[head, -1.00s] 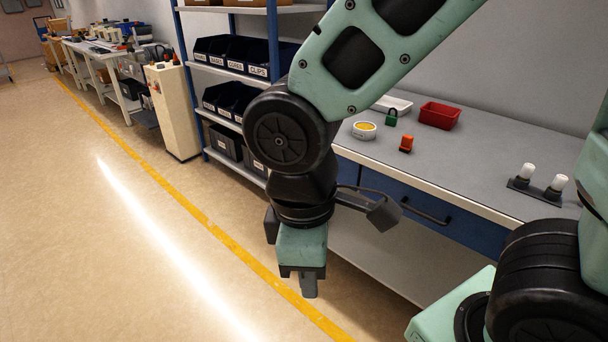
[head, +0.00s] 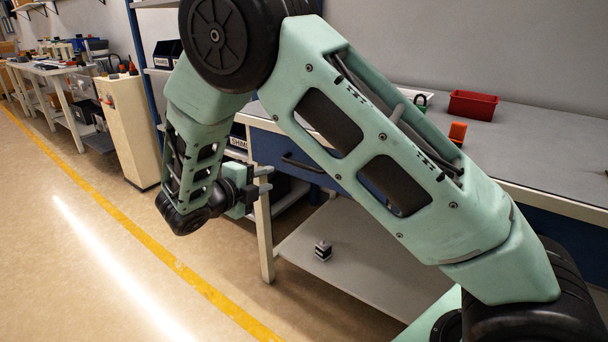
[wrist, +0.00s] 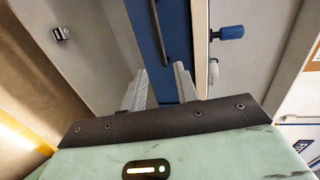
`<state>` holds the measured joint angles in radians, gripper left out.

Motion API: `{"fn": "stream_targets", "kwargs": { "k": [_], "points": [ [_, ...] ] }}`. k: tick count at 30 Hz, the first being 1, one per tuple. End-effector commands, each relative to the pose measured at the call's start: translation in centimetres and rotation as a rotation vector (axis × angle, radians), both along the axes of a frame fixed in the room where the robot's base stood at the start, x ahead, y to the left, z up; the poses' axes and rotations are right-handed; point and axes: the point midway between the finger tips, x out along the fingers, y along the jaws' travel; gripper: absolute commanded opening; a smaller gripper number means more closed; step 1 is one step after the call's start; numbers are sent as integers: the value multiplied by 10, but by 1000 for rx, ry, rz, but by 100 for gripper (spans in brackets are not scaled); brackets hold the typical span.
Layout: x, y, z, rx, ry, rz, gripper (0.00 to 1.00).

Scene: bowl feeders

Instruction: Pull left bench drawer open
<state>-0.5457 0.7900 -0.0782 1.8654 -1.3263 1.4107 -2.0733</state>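The left bench drawer has a blue front (head: 264,146) under the bench top, and it appears shut. Its dark bar handle (head: 303,165) shows just right of my gripper (head: 268,180) in the head view. In the wrist view, the blue front (wrist: 178,50) runs up the middle, with the handle (wrist: 161,35) on it. My gripper's two fingers (wrist: 162,88) are spread apart with nothing between them. They point toward the drawer front, short of the handle. My forearm hides part of the bench front to the right.
A pale bench leg (head: 264,235) stands below my gripper. A small grey-and-black item (head: 323,250) lies on the lower shelf (head: 360,275). A red bin (head: 472,105) and an orange item (head: 457,132) are on the bench top. The floor to the left is clear.

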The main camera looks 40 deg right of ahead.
Motion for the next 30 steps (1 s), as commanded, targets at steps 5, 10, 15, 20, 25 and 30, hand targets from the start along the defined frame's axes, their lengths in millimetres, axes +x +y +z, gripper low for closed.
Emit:
{"fn": "stream_targets", "kwargs": {
  "k": [5,10,15,20,25,30],
  "points": [
    [9,-31,-8,2,-1,-7,30],
    [21,-64,-16,4,-1,-8,30],
    [33,-97,-23,4,-2,-9,30],
    [43,-124,-29,5,-1,-7,30],
    [50,-143,-32,5,-2,-5,30],
    [53,-151,-33,6,-1,-4,30]
  ]
}}
